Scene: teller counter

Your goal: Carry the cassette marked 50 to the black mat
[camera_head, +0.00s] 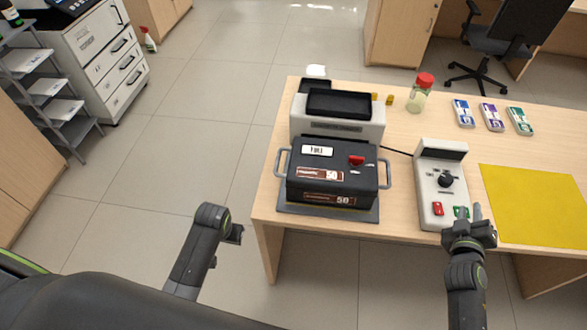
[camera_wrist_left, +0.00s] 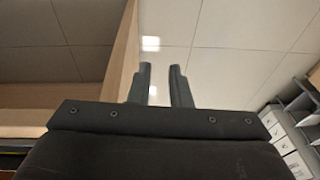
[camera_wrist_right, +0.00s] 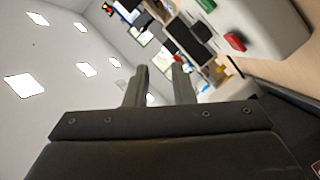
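The cassette marked 50 (camera_head: 330,172) is a dark box with a grey handle on each side, a red knob, a white FULL label and brown 50 labels. It sits on a dark grey plate (camera_head: 295,209) in front of a white machine at the table's left end. My right gripper (camera_head: 471,212) is open and empty, close to the green button of a control box; contact cannot be told. Its fingers also show in the right wrist view (camera_wrist_right: 160,86). My left gripper (camera_head: 238,234) is left of the table, apart from the cassette; its fingers are parted and empty in the left wrist view (camera_wrist_left: 160,84).
The white machine (camera_head: 365,130) stands behind the cassette. The control box (camera_head: 428,182) has a black dial and red and green buttons. A yellow mat (camera_head: 535,205) lies at right. A red-capped jar (camera_head: 418,94) and several banknote bundles (camera_head: 492,117) are at the back.

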